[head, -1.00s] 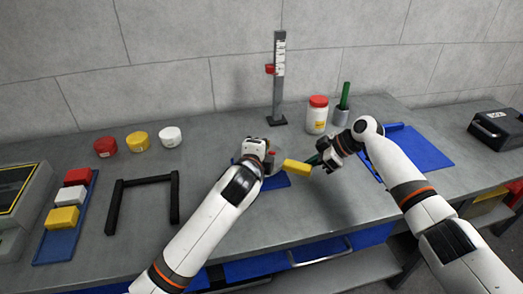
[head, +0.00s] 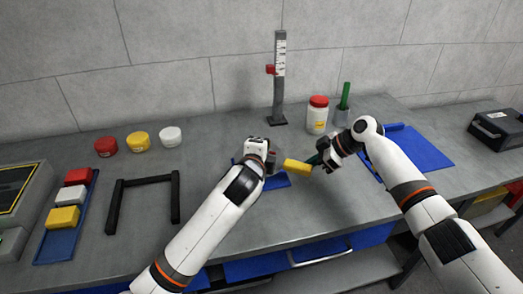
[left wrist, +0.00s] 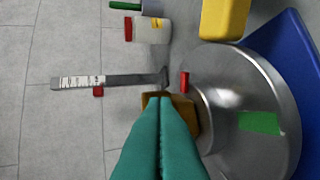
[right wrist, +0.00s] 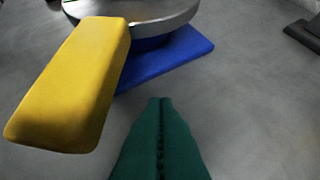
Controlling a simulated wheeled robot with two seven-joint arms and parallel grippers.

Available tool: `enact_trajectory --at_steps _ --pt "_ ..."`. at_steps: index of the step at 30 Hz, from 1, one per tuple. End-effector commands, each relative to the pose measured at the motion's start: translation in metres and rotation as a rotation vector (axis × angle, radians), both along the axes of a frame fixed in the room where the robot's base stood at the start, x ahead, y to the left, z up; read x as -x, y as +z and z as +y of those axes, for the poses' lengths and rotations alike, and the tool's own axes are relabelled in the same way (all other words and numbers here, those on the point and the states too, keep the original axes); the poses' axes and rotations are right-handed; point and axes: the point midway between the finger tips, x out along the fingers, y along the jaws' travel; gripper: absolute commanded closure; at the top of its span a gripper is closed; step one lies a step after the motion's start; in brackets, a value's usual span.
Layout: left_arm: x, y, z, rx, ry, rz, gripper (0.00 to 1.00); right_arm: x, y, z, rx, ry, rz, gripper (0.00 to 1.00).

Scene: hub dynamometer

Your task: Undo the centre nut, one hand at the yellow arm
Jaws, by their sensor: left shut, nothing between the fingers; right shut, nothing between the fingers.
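The yellow arm (head: 297,167) sticks out to the right of the hub; it fills the left of the right wrist view (right wrist: 75,85) and shows at the top of the left wrist view (left wrist: 225,20). The round metal hub (left wrist: 225,75) has a green patch and a red mark. A brownish block, perhaps the centre nut (left wrist: 190,117), is partly hidden behind my left gripper (left wrist: 160,97). That gripper is shut and empty; contact cannot be told. My right gripper (head: 315,159) is shut and empty, beside the yellow arm; its fingers (right wrist: 160,99) point towards the hub's base.
The hub stands on a blue plate (head: 277,181). Behind are a scale post (head: 279,80), a red-lidded jar (head: 317,115) and a green-handled item in a cup (head: 343,103). A black frame (head: 112,205) and block tray (head: 50,250) stand left. A blue mat (head: 420,150) lies right.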

Motion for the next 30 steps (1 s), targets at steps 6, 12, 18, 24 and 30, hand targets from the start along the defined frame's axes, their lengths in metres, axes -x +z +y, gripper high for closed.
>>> enact_trajectory --at_steps 6,12,18,24,30 --pt "0.000 0.001 -0.003 0.001 -0.003 -0.002 1.00 0.000 0.000 0.000 0.000 0.000 0.000 1.00" --pt "-0.001 0.001 -0.005 0.002 -0.003 -0.002 1.00 0.000 0.000 0.000 0.000 0.000 0.000 1.00" --pt "-0.002 0.001 -0.009 0.002 0.010 -0.001 1.00 0.000 0.000 0.000 0.000 0.000 0.000 1.00" --pt "-0.004 0.000 -0.015 0.004 0.104 0.002 1.00 0.000 0.000 0.000 0.000 0.001 0.001 1.00" --pt "-0.007 0.000 -0.018 0.004 0.211 0.002 1.00 0.000 0.000 0.000 0.000 0.001 0.001 1.00"
